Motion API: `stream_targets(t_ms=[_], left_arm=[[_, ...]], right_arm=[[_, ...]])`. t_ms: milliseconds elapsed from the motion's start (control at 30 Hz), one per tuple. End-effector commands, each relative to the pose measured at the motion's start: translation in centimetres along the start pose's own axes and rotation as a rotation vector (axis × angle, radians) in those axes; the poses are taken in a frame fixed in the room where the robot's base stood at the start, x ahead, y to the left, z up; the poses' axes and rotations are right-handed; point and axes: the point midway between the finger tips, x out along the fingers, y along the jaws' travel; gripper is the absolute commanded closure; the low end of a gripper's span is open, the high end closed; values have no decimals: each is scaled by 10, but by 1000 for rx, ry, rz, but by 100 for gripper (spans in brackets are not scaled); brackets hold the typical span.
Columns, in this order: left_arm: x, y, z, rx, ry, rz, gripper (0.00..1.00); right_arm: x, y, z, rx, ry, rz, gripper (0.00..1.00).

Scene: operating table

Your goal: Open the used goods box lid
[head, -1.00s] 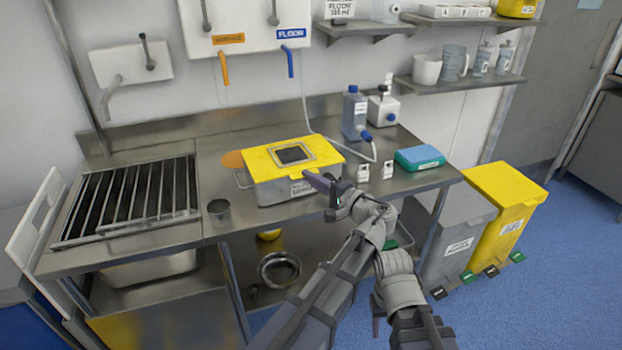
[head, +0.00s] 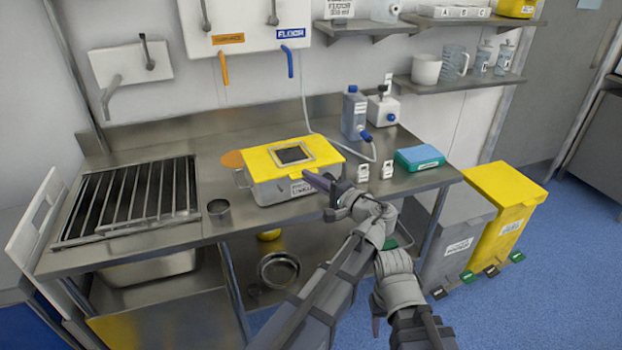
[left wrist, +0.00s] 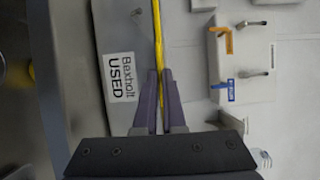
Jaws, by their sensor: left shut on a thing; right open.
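The used goods box (head: 272,190) is a grey metal box on the steel counter; its label reads "Bexholt USED" in the left wrist view (left wrist: 122,77). Its yellow lid (head: 262,160) with a dark framed window lies flat on top. My left gripper (head: 306,176) is at the lid's front right edge. In the left wrist view the lid shows edge-on as a yellow strip (left wrist: 157,40), running between the purple fingers (left wrist: 160,75), which are shut on it. The right gripper's fingers do not show.
A metal cup (head: 219,210) and a slatted rack (head: 128,200) are left of the box. A blue-capped bottle (head: 354,113) with a hose stands behind it. A teal and blue pack (head: 420,157) lies to the right. Yellow (head: 505,205) and grey bins stand on the floor.

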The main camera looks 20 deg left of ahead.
Motion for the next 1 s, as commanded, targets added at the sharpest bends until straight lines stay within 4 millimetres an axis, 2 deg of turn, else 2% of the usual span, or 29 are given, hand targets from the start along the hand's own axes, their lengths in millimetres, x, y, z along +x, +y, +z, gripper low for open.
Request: stream_targets(t_ms=[267,467,1000], left_arm=[[0,-2,0,1,-1,5,100],[1,-17,0,16,-2,42,100],[14,-85,-6,132,-4,318,100]], right_arm=[[-3,0,0,0,0,0,50],[-26,2,2,0,0,0,50],[-153,15,9,1,0,0,50]])
